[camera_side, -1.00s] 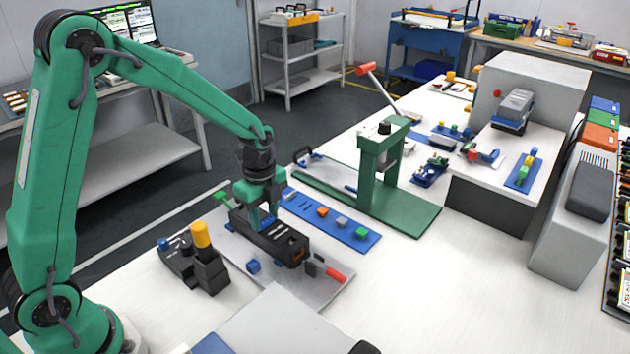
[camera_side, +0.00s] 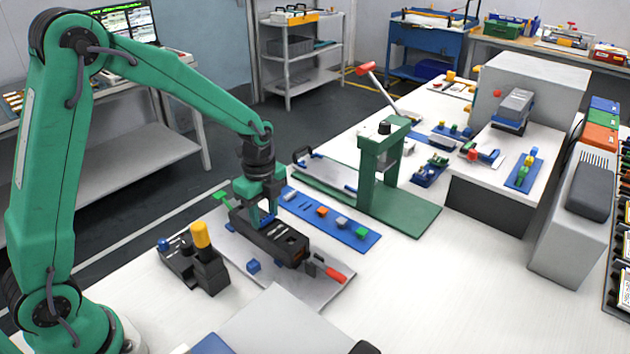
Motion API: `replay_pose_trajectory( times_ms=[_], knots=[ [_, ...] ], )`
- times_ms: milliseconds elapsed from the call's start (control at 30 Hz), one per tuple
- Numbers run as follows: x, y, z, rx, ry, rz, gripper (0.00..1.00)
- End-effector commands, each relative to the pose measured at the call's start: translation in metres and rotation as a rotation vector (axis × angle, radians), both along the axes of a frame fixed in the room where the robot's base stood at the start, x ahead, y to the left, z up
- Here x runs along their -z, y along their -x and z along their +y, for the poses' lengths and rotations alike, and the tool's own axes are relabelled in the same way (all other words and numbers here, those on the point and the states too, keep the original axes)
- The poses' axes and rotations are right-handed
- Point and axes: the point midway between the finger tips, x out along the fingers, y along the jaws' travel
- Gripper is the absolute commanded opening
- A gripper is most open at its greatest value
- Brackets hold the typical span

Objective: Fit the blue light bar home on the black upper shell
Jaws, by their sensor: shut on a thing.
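The black upper shell (camera_side: 284,246) lies on the light-grey plate in front of my arm, its long side running toward the lower right. My gripper (camera_side: 262,222) points down at the far left half of the shell, its fingertips at the shell's top. It is shut on a small blue piece that I take to be the blue light bar (camera_side: 268,217); the fingers hide most of it. I cannot tell whether the bar touches the shell or is seated in it.
A small blue block (camera_side: 253,266) and a red-handled tool (camera_side: 330,273) lie on the grey plate (camera_side: 300,290). A black fixture with a yellow knob (camera_side: 201,236) stands left. A blue strip tray (camera_side: 335,224) and green press (camera_side: 380,180) stand right. White bench is clear at front right.

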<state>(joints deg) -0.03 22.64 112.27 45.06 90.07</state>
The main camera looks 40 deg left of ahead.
Motion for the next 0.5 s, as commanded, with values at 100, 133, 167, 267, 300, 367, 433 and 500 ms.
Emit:
replay_pose_trajectory(
  times_ms=[100, 133, 167, 267, 300, 367, 433, 500],
  knots=[
    [0.0003, 0.0001, 0.0000, 0.000, 0.000, 0.000, 0.18],
    [0.0004, 0.0001, 0.0000, 0.000, 0.000, 0.000, 0.18],
    [0.0006, 0.0001, 0.0000, 0.000, 0.000, 0.000, 0.18],
    [0.0016, 0.0001, 0.0000, 0.000, 0.000, 0.001, 0.18],
    [0.0022, 0.0001, 0.0000, 0.000, 0.000, 0.001, 0.18],
    [0.0031, 0.0002, 0.0000, 0.000, 0.000, 0.001, 0.18],
    [0.0041, 0.0002, 0.0000, 0.000, 0.000, 0.001, 0.18],
    [0.0052, 0.0002, 0.0000, 0.000, 0.000, 0.001, 0.18]
  ],
)
